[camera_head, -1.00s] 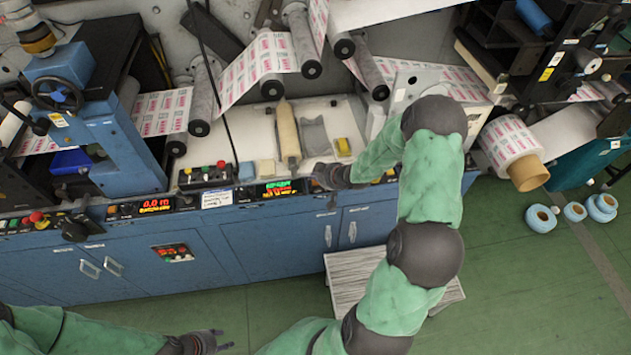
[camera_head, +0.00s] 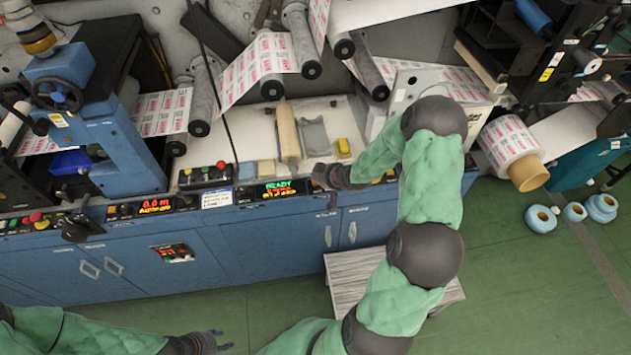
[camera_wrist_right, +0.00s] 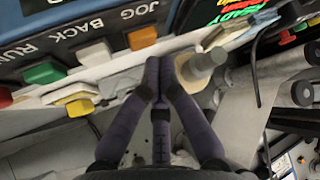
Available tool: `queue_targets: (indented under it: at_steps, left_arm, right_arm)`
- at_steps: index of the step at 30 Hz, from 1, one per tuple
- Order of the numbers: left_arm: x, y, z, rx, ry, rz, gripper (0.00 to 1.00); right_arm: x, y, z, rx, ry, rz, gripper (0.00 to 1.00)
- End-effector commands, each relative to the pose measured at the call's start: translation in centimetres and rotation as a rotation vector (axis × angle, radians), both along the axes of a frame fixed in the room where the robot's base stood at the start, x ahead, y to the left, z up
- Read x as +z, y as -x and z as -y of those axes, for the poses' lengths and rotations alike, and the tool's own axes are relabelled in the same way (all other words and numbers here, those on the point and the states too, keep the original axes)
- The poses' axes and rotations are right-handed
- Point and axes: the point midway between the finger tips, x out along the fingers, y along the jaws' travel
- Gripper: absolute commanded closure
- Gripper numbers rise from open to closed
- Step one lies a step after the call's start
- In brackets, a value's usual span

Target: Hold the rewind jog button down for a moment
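The jog button (camera_wrist_right: 142,38) is an orange-tan block under the label JOG in the right wrist view. My right gripper (camera_wrist_right: 158,60) has its two dark fingers together, with nothing between them. The tips are right beside the jog button's lower edge; I cannot tell if they touch it.
A white button (camera_wrist_right: 95,52) and a green button (camera_wrist_right: 45,72) sit beside the jog button. A grey cylinder (camera_wrist_right: 205,65) stands right of the fingertips. The panel display (camera_head: 280,190) reads READY. A yellow block (camera_head: 343,147) lies on the ledge behind the right gripper.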

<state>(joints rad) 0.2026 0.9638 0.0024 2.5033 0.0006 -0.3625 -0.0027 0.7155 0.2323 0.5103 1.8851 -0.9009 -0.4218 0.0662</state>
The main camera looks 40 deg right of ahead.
Motion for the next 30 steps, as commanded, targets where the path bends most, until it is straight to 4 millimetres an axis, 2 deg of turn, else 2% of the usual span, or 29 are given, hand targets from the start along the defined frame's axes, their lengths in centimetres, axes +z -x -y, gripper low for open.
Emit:
queue_targets:
  at_steps: [7, 30]
  left_arm:
    - [-0.5, 0.0, 0.0, 0.0, 0.0, 0.0, 0.6]
    - [-0.8, 0.0, 0.0, 0.0, 0.0, 0.0, 0.6]
  right_arm:
    - [-0.8, 0.0, 0.0, 0.0, 0.0, -0.001, 1.0]
    - [-1.2, 0.0, 0.0, 0.0, 0.0, 0.0, 1.0]
